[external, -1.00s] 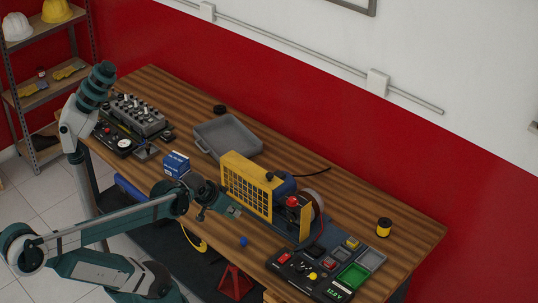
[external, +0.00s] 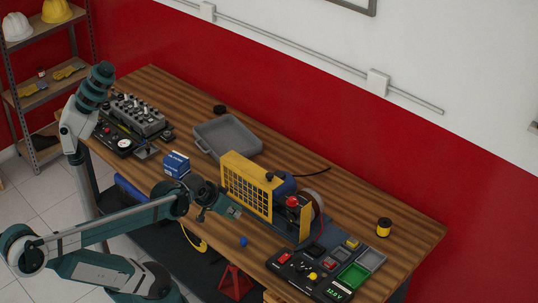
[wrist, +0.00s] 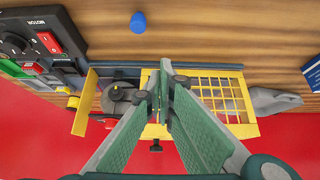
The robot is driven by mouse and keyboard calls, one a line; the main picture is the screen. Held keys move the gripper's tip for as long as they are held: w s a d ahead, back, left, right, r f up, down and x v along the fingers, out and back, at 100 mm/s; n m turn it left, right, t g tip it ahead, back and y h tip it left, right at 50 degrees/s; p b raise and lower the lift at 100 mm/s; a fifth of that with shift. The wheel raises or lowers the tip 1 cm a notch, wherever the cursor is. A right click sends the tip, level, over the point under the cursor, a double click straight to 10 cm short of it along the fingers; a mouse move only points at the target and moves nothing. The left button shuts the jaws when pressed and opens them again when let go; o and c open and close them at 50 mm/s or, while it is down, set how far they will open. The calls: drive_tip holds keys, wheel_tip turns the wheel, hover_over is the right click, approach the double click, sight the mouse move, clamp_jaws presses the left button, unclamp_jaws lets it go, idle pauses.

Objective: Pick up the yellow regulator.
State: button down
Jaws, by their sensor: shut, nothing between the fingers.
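A small yellow block (external: 351,243), which looks like the regulator, sits in a compartment of the sorting tray at the bench's right end. I cannot make it out in the wrist view. My gripper (external: 232,211) is at the front of the yellow-guarded motor rig (external: 247,185), left of the block and well apart from it. In the wrist view my gripper (wrist: 170,78) has its green fingers shut with nothing between them, over the rig and its yellow mesh guard (wrist: 222,97).
A control panel (external: 307,275) with switches lies in front of the sorting tray (external: 372,259). A blue knob-like piece (external: 243,241) lies near the front edge. A yellow-black spool (external: 384,228), a grey tray (external: 227,137) and a blue box (external: 176,164) stand on the bench. The right back is mostly clear.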

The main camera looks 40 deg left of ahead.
drive_tip(key=c, duration=3.2)
unclamp_jaws()
drive_tip(key=shift+c, duration=0.2)
drive_tip(key=o, duration=1.1)
drive_tip(key=shift+r, duration=0.15)
